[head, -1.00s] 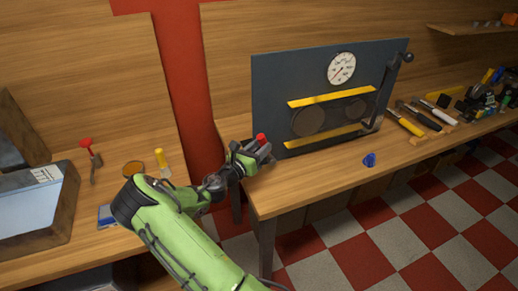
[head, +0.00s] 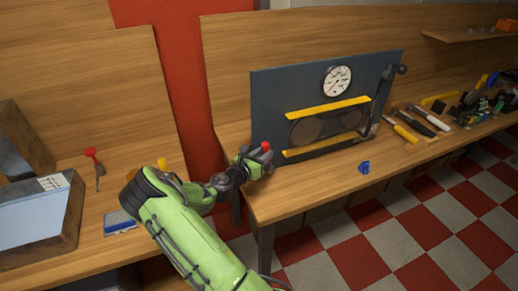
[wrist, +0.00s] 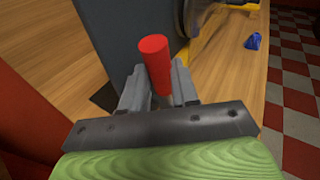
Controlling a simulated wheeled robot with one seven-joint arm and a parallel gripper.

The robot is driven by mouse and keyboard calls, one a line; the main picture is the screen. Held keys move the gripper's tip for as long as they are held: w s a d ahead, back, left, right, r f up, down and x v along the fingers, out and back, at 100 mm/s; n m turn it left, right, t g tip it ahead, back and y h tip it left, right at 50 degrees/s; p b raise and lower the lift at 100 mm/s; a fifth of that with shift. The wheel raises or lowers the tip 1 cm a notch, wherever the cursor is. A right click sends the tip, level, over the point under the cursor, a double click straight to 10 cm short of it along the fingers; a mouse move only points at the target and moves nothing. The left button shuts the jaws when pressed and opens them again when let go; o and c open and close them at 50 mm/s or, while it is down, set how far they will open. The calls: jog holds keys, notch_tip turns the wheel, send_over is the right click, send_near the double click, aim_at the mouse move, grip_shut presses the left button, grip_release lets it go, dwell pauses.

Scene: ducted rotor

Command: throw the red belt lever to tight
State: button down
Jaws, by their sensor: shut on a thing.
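The red belt lever's handle (head: 266,146) stands at the lower left edge of the dark panel (head: 275,92). In the wrist view the red handle (wrist: 155,62) rises between my two jaw fingers, leaning slightly left at its top. My gripper (head: 260,160) is shut on it; the fingers (wrist: 158,92) hide its lower part and pivot. The belt and its two round pulleys (head: 306,129) sit between yellow guards (head: 328,107) on the panel. The white gauge (head: 337,81) is above them; its reading is too small to tell.
A crank (head: 402,70) is at the panel's right edge. A small blue part (head: 364,167) lies on the bench (head: 290,200) in front. Several tools (head: 405,133) lie to the right. A red-topped tool (head: 91,153) and a grey bin (head: 40,225) are on the left bench.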

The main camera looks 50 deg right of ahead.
jog(key=p, duration=0.2)
jog(key=s+d+r+y+p, duration=0.1)
jog(key=p, duration=0.1)
jog(key=shift+d+r+m+y, duration=0.15)
jog(key=shift+r+m+y, duration=0.15)
jog(key=shift+m, duration=0.1)
jog(key=shift+s+d+f+m+t+y+p, duration=0.25)
jog(key=shift+d+y+p, duration=0.35)
jog(key=shift+p, duration=0.85)
jog(key=shift+s+d+m+t+y+p, duration=0.25)
jog(key=shift+d+y+p, duration=0.35)
jog(key=shift+p, duration=0.8)
jog(key=shift+s+d+f+m+t+y+p, duration=0.15)
jog(key=shift+s+d+m+y+p, duration=0.3)
jog(key=shift+p, duration=1)
jog(key=shift+w+y, duration=0.1)
jog(key=shift+y, duration=0.15)
jog(key=c, duration=1.1)
grip_release()
jog(key=shift+d+f, duration=0.1)
jog(key=v, duration=1.5)
jog(key=shift+a, duration=0.4)
